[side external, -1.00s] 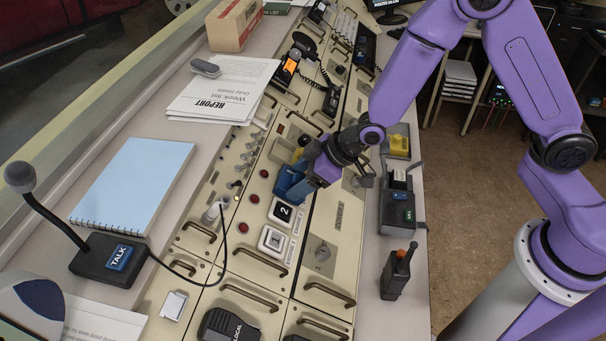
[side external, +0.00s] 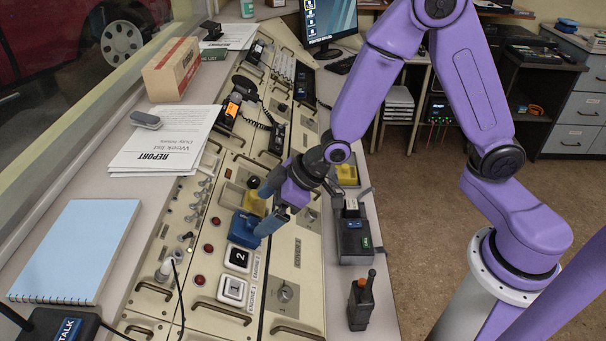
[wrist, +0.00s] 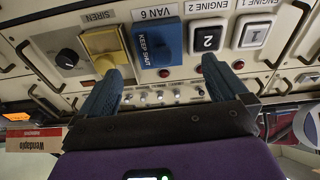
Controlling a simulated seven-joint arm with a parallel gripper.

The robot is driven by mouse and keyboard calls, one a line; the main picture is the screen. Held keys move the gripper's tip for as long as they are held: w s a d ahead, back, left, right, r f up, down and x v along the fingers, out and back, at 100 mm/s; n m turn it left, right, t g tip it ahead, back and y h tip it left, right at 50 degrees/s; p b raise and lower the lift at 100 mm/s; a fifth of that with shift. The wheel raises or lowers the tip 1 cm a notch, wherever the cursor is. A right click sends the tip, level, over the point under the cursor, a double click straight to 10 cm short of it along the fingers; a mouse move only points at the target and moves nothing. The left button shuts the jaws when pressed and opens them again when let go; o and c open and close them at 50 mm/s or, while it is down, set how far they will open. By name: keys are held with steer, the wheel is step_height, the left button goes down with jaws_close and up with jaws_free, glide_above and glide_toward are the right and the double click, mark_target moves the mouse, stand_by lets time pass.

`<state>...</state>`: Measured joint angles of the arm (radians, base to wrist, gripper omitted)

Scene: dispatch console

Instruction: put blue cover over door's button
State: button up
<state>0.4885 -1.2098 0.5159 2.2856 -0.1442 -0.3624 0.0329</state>
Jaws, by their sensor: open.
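The blue cover (side external: 243,229) sits on the sloping console. In the wrist view the blue cover (wrist: 158,43) reads KEEP SHUT and lies beneath a VAN 6 label. My gripper (side external: 267,208) is open and empty over the console beside it. In the wrist view my gripper's fingers (wrist: 162,72) are spread wide, one toward each side of the cover; I cannot tell whether either touches it. No button marked as the door's is readable in these frames. What lies under the blue cover is hidden.
A yellow cover (wrist: 102,44) by the SIREN label is next to the blue one. ENGINE buttons 2 (side external: 240,258) and 1 (side external: 232,290) are on its other side. A radio (side external: 361,301) stands on the right ledge. Metal handles and a row of switches surround the area.

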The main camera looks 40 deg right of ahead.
steer(key=v, duration=1.2)
steer(key=shift+s+r, duration=0.1)
steer(key=s+d+n+g+h, duration=0.1)
steer(key=s+d, duration=0.2)
steer(key=s, duration=0.3)
steer(key=s+d+r+n+g+h, duration=0.1)
steer(key=s+d+g+h, duration=0.1)
steer(key=s+d, duration=0.2)
steer(key=s+d+n+g+h, duration=0.1)
steer(key=s+d+g+h, duration=0.1)
steer(key=s, duration=0.8)
steer(key=shift+d+r, duration=0.2)
steer(key=shift+d, duration=0.6)
steer(key=shift+w, duration=0.1)
